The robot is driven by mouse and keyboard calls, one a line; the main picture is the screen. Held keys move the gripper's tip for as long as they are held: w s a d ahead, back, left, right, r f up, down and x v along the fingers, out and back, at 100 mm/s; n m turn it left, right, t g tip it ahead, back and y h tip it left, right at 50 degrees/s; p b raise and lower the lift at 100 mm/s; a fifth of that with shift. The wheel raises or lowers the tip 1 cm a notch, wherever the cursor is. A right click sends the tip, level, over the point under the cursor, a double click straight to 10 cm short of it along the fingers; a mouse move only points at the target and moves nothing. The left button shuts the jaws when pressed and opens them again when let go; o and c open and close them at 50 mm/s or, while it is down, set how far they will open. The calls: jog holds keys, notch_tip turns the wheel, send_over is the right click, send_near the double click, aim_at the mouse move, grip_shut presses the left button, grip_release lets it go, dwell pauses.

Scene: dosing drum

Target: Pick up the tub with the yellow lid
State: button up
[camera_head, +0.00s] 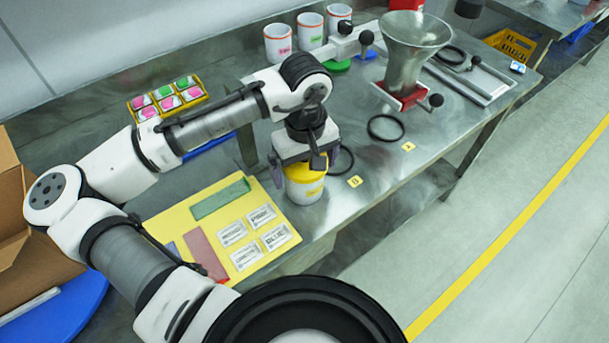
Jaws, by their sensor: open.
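The tub with the yellow lid (304,190) stands on the steel bench near its front edge, in the head view. Its body looks white with yellow around the upper part. My gripper (303,166) points down right over it, open, with its fingers at the tub's top. The gripper hides most of the lid, and I cannot tell whether the fingers touch it.
A yellow mat (161,228) with labelled cards lies left of the tub. Black rings (385,127) and a B tag (354,181) lie to its right. A metal funnel (412,50) and several white tubs (278,45) stand behind. A cardboard box (35,262) is at left.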

jog(key=c, duration=0.9)
jog(key=shift+o, duration=0.2)
